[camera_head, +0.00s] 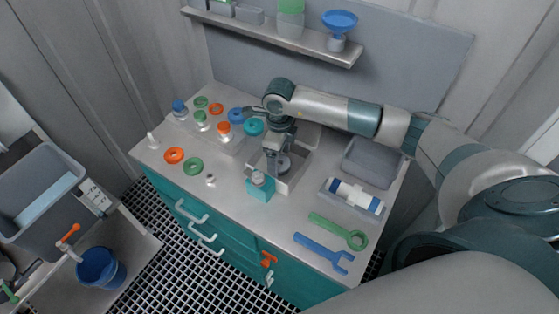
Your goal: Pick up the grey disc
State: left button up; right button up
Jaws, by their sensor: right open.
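My right gripper (276,160) reaches down from above at the middle of the workbench, over a pale open-topped box (299,173). A dark grey round piece, which looks like the grey disc (283,165), lies low in that box at the fingertips. The gripper partly hides it, and I cannot tell whether the fingers touch it. The gripper is open. My left gripper is not in view.
A teal block (260,190) stands close in front of the box. A grey bin (371,162), a tray with a white-and-blue cylinder (355,195), a green wrench (338,231) and a blue wrench (322,253) lie to the right. Rings and capped bottles stand left. A shelf (270,33) hangs behind.

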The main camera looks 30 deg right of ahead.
jog(key=shift+f, duration=0.2)
dwell(0.3)
jog(key=c, duration=1.2)
jog(key=shift+r, duration=0.1)
